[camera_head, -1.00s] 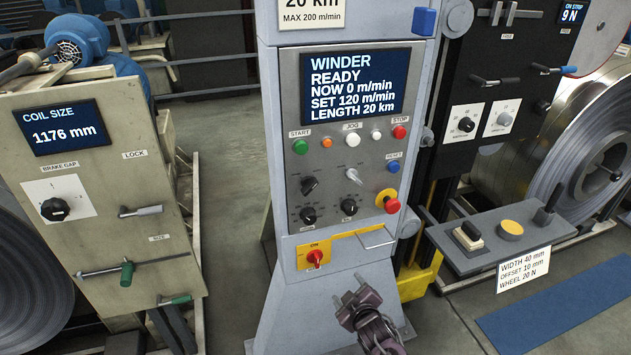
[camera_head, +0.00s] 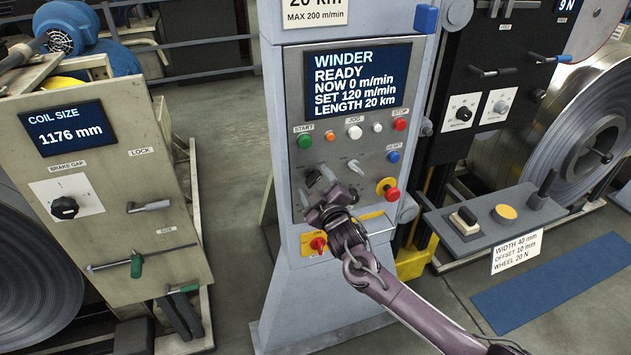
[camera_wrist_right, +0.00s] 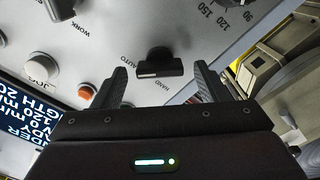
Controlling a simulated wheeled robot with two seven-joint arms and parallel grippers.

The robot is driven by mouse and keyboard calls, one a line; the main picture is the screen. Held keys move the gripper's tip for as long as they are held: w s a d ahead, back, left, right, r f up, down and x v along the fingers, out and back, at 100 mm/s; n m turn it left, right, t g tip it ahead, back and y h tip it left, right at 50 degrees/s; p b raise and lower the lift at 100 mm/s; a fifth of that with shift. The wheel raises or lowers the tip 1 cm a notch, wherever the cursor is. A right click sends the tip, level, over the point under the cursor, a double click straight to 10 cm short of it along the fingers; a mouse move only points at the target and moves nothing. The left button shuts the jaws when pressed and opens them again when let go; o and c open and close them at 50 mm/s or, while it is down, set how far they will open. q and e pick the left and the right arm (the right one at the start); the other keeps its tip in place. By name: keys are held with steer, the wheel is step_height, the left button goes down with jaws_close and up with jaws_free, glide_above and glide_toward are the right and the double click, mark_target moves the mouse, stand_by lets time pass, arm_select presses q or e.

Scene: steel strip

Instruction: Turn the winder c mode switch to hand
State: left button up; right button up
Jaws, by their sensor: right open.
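The winder panel (camera_head: 345,135) stands in the middle of the head view. Its black mode knob (camera_head: 313,177) sits at the left of the panel, partly hidden by my right gripper (camera_head: 318,204). In the right wrist view the black knob (camera_wrist_right: 160,63) has AUTO and HAND labels beside it. A pale mark shows on its handle; which label it points to is hard to tell. My right gripper (camera_wrist_right: 160,72) is open, its fingers on either side of the knob, with gaps between. My left gripper is not in view.
Below the mode knob is a red switch on a yellow plate (camera_head: 317,243). A silver lever switch (camera_head: 355,167) and a red emergency button (camera_head: 391,194) are to the right. A lit orange button (camera_wrist_right: 86,92) shows in the wrist view.

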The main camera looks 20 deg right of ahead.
steer(key=shift+w, duration=0.2)
steer(key=c, duration=1)
steer(key=shift+n, duration=0.3)
steer(key=n, duration=0.3)
steer(key=shift+f, duration=0.1)
steer(key=n, duration=0.5)
steer(key=shift+n, duration=0.4)
steer(key=n, duration=0.4)
steer(key=shift+f+n, duration=0.15)
steer(key=shift+n, duration=2.05)
